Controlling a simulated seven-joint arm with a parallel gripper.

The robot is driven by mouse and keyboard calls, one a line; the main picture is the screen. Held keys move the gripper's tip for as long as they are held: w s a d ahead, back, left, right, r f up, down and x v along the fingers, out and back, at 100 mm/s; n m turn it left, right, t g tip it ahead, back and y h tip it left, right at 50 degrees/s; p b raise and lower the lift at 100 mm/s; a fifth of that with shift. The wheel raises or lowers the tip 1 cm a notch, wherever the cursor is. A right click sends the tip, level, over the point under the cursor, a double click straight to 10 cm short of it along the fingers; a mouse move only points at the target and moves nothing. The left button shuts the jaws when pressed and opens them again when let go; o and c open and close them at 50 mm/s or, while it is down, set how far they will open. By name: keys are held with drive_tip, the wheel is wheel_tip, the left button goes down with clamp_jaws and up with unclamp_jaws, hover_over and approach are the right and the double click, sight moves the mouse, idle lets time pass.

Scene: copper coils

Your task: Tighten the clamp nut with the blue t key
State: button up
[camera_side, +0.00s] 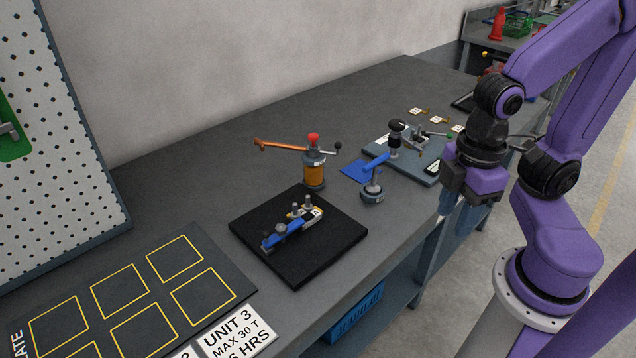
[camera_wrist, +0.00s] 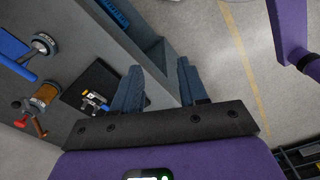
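The blue T key (camera_side: 375,161) stands upright in a round grey holder (camera_side: 372,194) on the bench. It also shows at the left edge of the wrist view (camera_wrist: 18,68). A blue clamp (camera_side: 283,236) with a grey nut (camera_side: 280,228) lies on a black mat (camera_side: 310,262), holding a small metal and yellow-marked part. The mat also shows in the wrist view (camera_wrist: 98,76), where the nut is too small to make out. My gripper (camera_side: 456,212) is beyond the bench's front edge, right of the key and apart from it. Its fingers (camera_wrist: 158,78) are spread, with nothing between them.
A copper-wound post (camera_side: 314,172) with a red top and a copper arm stands between mat and wall. A yellow-outlined tray (camera_side: 130,298) is front left. Bare bench lies around the mat.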

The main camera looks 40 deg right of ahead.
drive_tip(key=w+m, duration=0.7)
drive_tip(key=m, duration=2.3)
hover_over(377, 159)
wheel_tip(377, 159, down, 2)
drive_tip(key=shift+f, duration=0.25)
drive_tip(key=shift+f, duration=2.25)
drive_tip(key=shift+f, duration=0.25)
drive_tip(key=shift+f, duration=1.5)
